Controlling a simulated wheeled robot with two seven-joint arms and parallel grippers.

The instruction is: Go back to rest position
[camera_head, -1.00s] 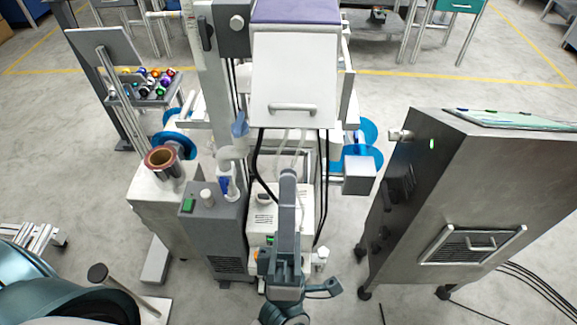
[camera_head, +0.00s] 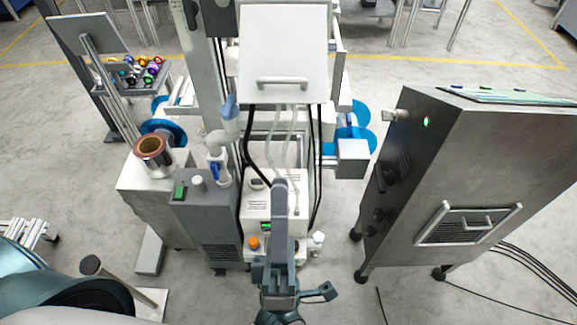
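My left gripper (camera_head: 279,215) is at the bottom middle of the head view, dark grey and teal. Its long grey front part points away from me, in front of the white box (camera_head: 292,207) on the machine. I see it from above and behind, and I cannot tell whether its fingers are apart or together. I see nothing clearly held in it. My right gripper is not in view.
A film machine with a white panel (camera_head: 283,50) stands ahead. A steel cabinet (camera_head: 470,165) stands right. Grey floor lies between cabinet and machine.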

